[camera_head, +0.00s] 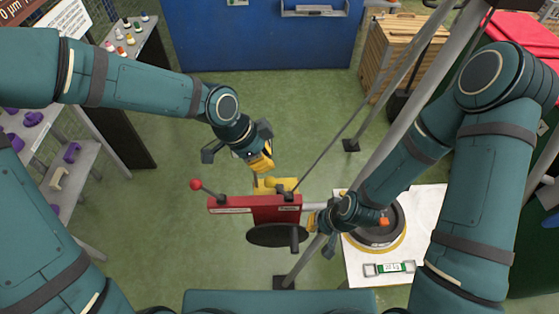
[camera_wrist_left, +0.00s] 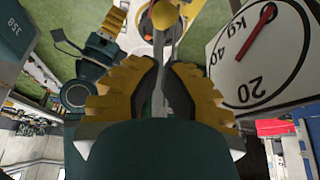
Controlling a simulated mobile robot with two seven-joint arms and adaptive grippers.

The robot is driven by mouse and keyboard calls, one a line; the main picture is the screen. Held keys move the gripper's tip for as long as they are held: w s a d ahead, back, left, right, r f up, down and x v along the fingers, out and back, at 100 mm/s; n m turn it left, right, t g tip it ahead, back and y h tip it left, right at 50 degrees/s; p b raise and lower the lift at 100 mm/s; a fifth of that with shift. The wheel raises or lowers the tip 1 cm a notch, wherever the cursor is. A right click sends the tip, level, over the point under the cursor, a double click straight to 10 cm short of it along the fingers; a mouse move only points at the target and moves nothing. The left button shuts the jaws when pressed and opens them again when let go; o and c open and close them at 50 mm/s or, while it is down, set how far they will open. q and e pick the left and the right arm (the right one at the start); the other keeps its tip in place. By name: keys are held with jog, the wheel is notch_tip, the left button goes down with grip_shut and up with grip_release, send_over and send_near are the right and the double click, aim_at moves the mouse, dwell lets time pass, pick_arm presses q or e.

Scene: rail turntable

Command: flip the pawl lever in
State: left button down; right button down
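A red box-shaped unit (camera_head: 254,209) stands in the middle of the head view. A lever with a red ball knob (camera_head: 196,185) sticks out at its left. A yellow part (camera_head: 275,185) sits just behind it; I cannot tell for certain which part is the pawl lever. My left gripper (camera_head: 262,163) hangs just behind the yellow part. In the left wrist view its yellow fingers (camera_wrist_left: 160,78) are apart, with a yellow ball on a stem (camera_wrist_left: 164,14) beyond the gap; contact is unclear. My right gripper (camera_head: 312,220) is at the unit's right side; its finger gap is hidden.
A dark disc (camera_head: 268,236) lies in front of the red unit. A white table (camera_head: 354,262) with a round dark device stands at right. A kg dial (camera_wrist_left: 262,50) shows at the right of the left wrist view. A slanting grey pole (camera_head: 415,100) crosses near my right arm.

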pick_arm(q)
jog(key=shift+s+a+r, duration=0.1)
jog(key=shift+a+r, duration=0.6)
jog(key=shift+a, duration=0.25)
